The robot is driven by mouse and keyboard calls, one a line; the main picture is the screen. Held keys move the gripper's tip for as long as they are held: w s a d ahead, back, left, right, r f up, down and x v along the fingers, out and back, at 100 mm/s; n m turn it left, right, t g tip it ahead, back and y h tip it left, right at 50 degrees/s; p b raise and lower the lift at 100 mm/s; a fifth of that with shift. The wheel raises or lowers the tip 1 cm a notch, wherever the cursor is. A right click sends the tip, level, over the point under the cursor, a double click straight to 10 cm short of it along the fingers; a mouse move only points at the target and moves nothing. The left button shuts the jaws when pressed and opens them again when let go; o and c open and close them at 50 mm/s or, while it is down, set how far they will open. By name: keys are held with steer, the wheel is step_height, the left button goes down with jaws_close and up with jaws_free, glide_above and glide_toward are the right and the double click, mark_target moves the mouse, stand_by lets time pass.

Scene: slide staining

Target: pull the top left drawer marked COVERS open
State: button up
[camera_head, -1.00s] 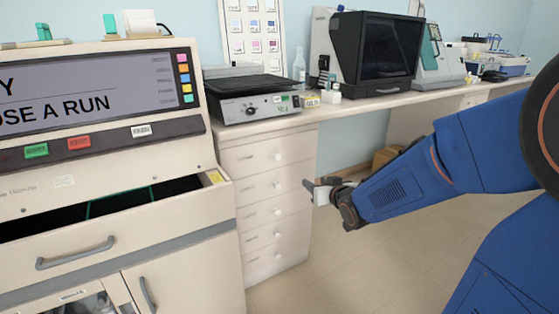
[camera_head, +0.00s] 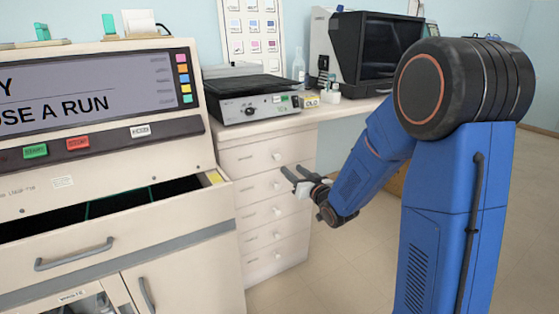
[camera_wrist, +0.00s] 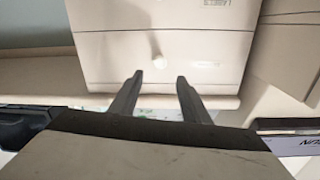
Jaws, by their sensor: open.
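The top drawer (camera_head: 252,157) of the cream drawer stack under the counter is shut, with a round white knob (camera_head: 277,156). Its lettering is too small to read. My gripper (camera_head: 290,175) is in front of the stack, right of the knob and a little lower in the head view. In the wrist view the picture looks upside down. The open fingers of my gripper (camera_wrist: 159,80) point at a drawer front with a knob (camera_wrist: 158,60) between and just beyond their tips. The fingers are empty and do not appear to touch the knob.
More shut drawers (camera_head: 262,214) with knobs lie below. A cream staining machine (camera_head: 130,262) with an open drawer stands close on the left. The counter (camera_head: 345,107) above carries a grey hotplate-like device (camera_head: 250,107) and a dark-fronted machine (camera_head: 385,50). Open floor (camera_head: 340,265) lies to the right.

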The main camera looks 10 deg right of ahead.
mark_target(278, 158)
steer(key=x, duration=1.1)
steer(key=shift+w+a, duration=0.1)
steer(key=shift+w, duration=0.1)
jaws_close()
